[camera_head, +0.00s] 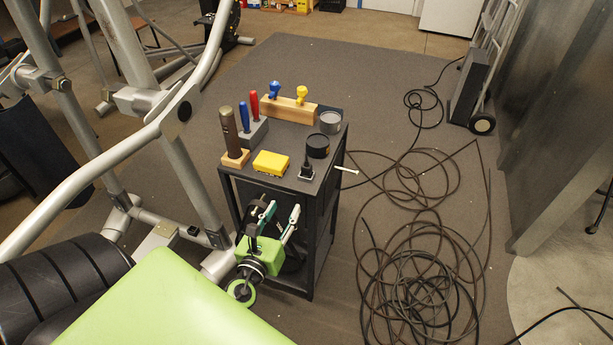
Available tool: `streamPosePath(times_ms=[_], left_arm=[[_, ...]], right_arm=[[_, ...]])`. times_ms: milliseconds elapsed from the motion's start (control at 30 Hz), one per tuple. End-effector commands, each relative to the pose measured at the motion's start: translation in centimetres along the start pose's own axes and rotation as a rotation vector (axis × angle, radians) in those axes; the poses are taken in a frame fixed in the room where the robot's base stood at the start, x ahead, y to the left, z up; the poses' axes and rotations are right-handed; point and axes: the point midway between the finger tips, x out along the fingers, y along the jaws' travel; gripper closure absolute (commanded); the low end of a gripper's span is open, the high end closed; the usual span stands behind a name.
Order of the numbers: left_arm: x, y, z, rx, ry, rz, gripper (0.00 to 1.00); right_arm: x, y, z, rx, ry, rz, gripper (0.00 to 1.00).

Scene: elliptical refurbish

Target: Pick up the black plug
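A small black plug (306,170) stands near the front right corner of the top of a dark cart (290,187), seemingly on a small pale base. My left gripper (278,214) is green with light fingers. It is in front of the cart, below its top and to the lower left of the plug. Its two fingers point up and are spread apart, with nothing between them. My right gripper is not in view.
The cart top also holds a yellow box (271,162), a dark cylinder on a wood block (235,157), screwdrivers in a grey holder (252,131), a wooden rack (290,108) and round tins (317,146). Cables (420,270) lie coiled right. Exercise machine bars (120,155) stand left.

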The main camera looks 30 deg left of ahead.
Motion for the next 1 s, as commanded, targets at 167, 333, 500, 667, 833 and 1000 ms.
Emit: streamPosePath(times_ms=[167,333,500,667,833,1000], left_arm=[[0.1,-1.6,4.3,0.144,-0.107,-0.041,0.61],[2.3,-2.0,5.3,0.162,-0.122,-0.044,0.61],[5.5,-2.2,5.5,0.159,-0.120,-0.043,0.61],[7.6,-2.2,5.5,0.158,-0.117,-0.043,0.61],[8.5,-2.3,5.5,0.157,-0.115,-0.044,0.61],[10.2,-2.6,5.9,0.157,-0.118,-0.043,0.61]], right_arm=[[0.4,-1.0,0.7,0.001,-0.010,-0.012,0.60],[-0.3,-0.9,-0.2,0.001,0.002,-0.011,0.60],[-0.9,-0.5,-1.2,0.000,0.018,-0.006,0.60],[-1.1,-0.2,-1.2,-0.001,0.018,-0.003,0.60],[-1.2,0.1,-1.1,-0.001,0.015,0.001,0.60],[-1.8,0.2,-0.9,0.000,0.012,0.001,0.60]])
